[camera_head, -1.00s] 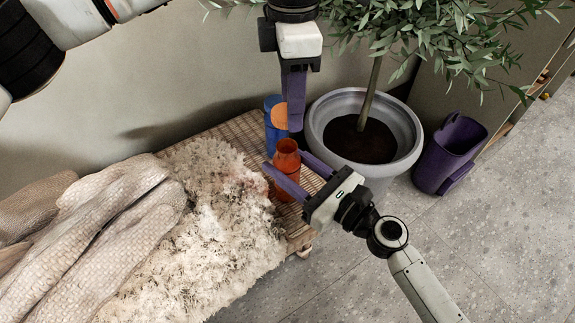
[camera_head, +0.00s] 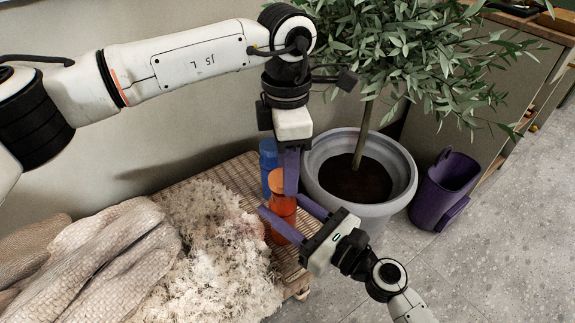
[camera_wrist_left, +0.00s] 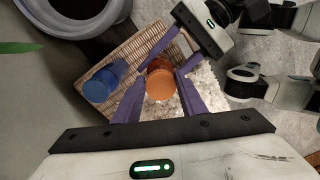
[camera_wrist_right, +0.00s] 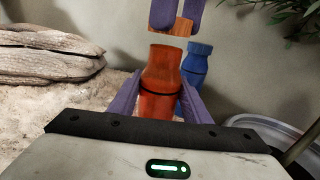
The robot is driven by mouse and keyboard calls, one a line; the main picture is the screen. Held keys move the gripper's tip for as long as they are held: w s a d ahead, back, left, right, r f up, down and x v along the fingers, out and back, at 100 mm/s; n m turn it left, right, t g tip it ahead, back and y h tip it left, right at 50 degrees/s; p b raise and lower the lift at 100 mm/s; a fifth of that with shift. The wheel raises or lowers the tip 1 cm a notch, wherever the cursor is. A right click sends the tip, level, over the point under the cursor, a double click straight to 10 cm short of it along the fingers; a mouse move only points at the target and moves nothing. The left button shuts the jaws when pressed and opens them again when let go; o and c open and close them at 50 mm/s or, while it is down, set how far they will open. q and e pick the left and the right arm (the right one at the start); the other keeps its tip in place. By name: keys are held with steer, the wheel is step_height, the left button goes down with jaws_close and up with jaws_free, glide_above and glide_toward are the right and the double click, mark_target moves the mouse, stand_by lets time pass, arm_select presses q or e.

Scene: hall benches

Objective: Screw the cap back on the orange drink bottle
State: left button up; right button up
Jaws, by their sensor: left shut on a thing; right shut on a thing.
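The orange drink bottle (camera_head: 284,221) stands upright on the woven bench top. My right gripper (camera_head: 280,203) is shut around its body; the right wrist view shows the bottle (camera_wrist_right: 160,85) between the purple fingers. My left gripper (camera_head: 290,190), pointing down, is shut on the round orange cap (camera_head: 277,181). In the right wrist view the cap (camera_wrist_right: 171,28) is just above the bottle's open mouth, slightly right of centre, with a small gap between them. In the left wrist view the cap (camera_wrist_left: 161,85) hides most of the bottle.
A blue bottle (camera_head: 268,158) stands close behind the orange one. A shaggy fleece (camera_head: 215,245) and woven cushions (camera_head: 95,250) cover the bench's left part. A grey plant pot (camera_head: 402,180) and a purple bin (camera_head: 440,195) stand to the right.

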mark_target(283, 215)
arm_select(q)
steer(key=shift+f, duration=0.7)
steer(key=shift+f, duration=0.6)
